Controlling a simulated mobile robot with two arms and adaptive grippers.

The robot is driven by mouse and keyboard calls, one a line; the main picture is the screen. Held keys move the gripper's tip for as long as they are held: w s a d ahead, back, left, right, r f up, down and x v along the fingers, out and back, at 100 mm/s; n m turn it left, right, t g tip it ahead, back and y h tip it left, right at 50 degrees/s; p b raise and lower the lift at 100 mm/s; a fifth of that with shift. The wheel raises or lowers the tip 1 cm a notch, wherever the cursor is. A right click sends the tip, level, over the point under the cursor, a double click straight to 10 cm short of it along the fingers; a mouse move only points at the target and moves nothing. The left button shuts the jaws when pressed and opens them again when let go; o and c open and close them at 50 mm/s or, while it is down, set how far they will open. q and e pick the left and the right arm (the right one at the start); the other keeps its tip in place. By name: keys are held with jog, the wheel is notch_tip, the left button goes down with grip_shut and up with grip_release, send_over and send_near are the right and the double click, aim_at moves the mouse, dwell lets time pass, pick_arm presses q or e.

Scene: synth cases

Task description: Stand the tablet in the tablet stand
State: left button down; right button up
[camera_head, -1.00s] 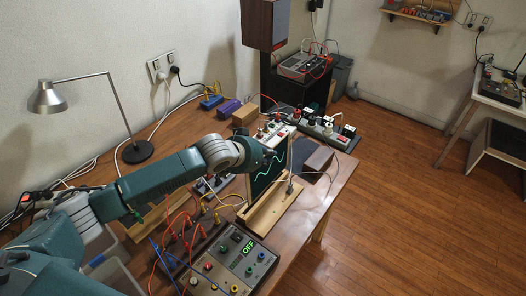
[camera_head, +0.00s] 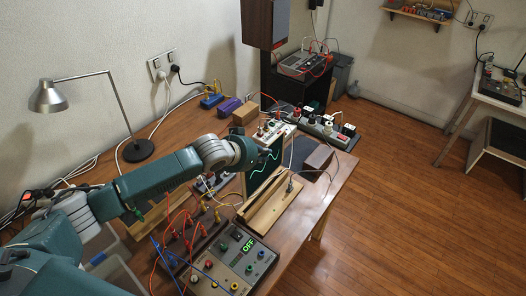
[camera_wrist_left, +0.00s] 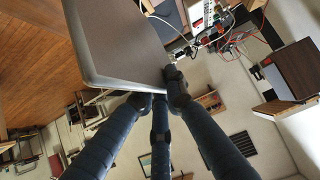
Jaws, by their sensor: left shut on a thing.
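The tablet (camera_head: 263,170) is a thin dark slab with a pale wave line on its screen, held roughly upright. My left gripper (camera_head: 266,157) is shut on its upper left side. In the left wrist view the tablet's grey back (camera_wrist_left: 115,45) fills the upper left, with the fingertips (camera_wrist_left: 164,88) at its edge. The wooden tablet stand (camera_head: 276,209) lies on the desk just below and in front of the tablet in the head view. The tablet's lower edge is near the stand's rear left side; whether they touch I cannot tell. My right gripper is not in view.
A control box reading OFF (camera_head: 234,262), with cables, stands in front of the stand. A brown block (camera_head: 318,158) and a power strip (camera_head: 328,131) lie behind and right. A desk lamp (camera_head: 137,150) stands at the left. Loose cables cross the desk.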

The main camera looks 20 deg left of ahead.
aim_at(245, 175)
pick_arm(q)
notch_tip(245, 175, down, 4)
jog(key=shift+w+f+b, duration=0.15)
jog(key=shift+f+b, duration=0.05)
jog(key=shift+b, duration=0.85)
jog(key=shift+p, duration=0.35)
jog(key=shift+p, duration=0.6)
dwell(0.9)
jog(key=shift+f+b, duration=1.5)
jog(key=shift+f, duration=0.95)
jog(key=c, duration=1.7)
grip_release()
jog(key=shift+s+f, duration=0.1)
jog(key=shift+s, duration=0.1)
jog(key=v, duration=1.2)
jog(key=shift+w, duration=0.1)
